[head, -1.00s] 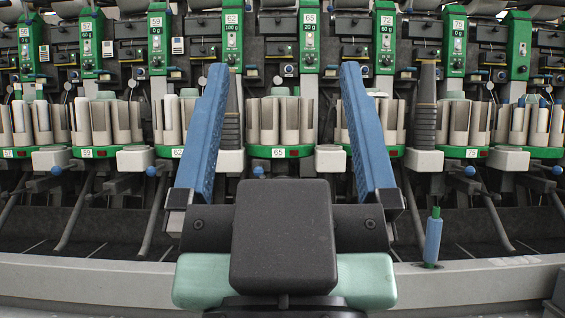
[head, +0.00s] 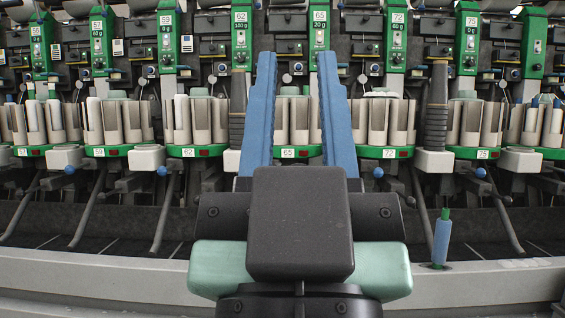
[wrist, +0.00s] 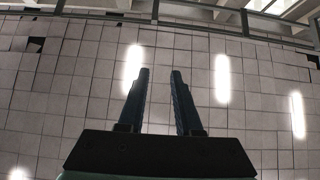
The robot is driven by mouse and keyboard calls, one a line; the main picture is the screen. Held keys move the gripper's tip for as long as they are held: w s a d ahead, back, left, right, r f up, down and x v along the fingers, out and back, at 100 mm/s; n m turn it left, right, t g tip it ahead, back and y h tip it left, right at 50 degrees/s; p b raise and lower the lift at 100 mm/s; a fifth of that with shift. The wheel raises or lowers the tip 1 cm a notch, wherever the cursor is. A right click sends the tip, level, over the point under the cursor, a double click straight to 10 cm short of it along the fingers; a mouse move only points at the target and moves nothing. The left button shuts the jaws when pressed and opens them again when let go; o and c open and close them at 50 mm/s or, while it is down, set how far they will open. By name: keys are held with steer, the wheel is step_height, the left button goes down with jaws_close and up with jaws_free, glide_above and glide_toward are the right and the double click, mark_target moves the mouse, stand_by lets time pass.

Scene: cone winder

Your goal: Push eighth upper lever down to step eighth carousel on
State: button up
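My gripper (head: 297,60) stands upright in the head view, in front of the carousel labelled 65 (head: 304,120). Its two blue fingers are apart with nothing between them, and the gap also shows in the wrist view (wrist: 160,73). Levers with blue ball knobs stick out below the carousels. I see one knob left of carousel 62 (head: 162,171), one below carousel 72 (head: 378,172) and one below carousel 75 (head: 481,172). A knob by carousel 65 is hidden behind my gripper. I cannot tell from the labels which lever is the eighth.
A grey rail (head: 490,275) runs along the front of the machine. A blue peg with a green tip (head: 441,238) stands on it at the right. Dark ribbed posts (head: 437,105) rise between carousels.

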step_height(320, 180, up, 6)
steer(key=p, duration=0.4)
steer(key=shift+r+p, duration=0.25)
steer(key=shift+p, duration=0.15)
jaws_close()
step_height(320, 180, up, 23)
steer(key=p, duration=2.3)
steer(key=shift+r, duration=0.2)
steer(key=shift+w, duration=0.1)
